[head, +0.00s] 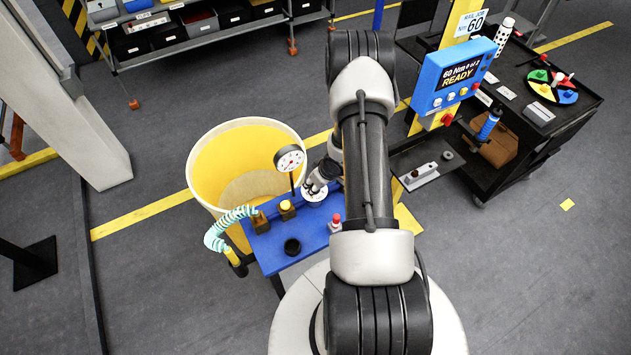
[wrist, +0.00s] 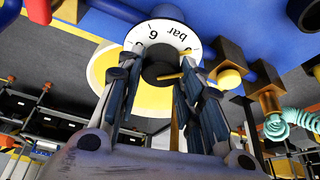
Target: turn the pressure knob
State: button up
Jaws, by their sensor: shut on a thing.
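The pressure knob (wrist: 160,72) is black with a yellow pointer mark. It sits in front of a white round scale plate (wrist: 158,37) marked "bar" and "6"; this plate also shows on the blue bench in the head view (head: 315,196). My gripper (wrist: 163,78) is shut on the knob, with one finger on each side of it. In the head view my gripper (head: 322,180) is over the plate and hides the knob. A round pressure gauge (head: 289,158) stands on a post left of my gripper; its reading is too small to tell.
The blue bench (head: 275,255) carries a yellow button (head: 286,204), a black ring (head: 292,247) and a red-topped part (head: 336,222). A coiled teal hose (head: 226,222) hangs at its left. A large yellow bin (head: 215,150) stands behind. A black cart (head: 560,125) stands at right.

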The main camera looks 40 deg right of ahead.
jog(key=o, duration=1.1)
jog(key=shift+c, duration=0.2)
jog(key=v, duration=1.2)
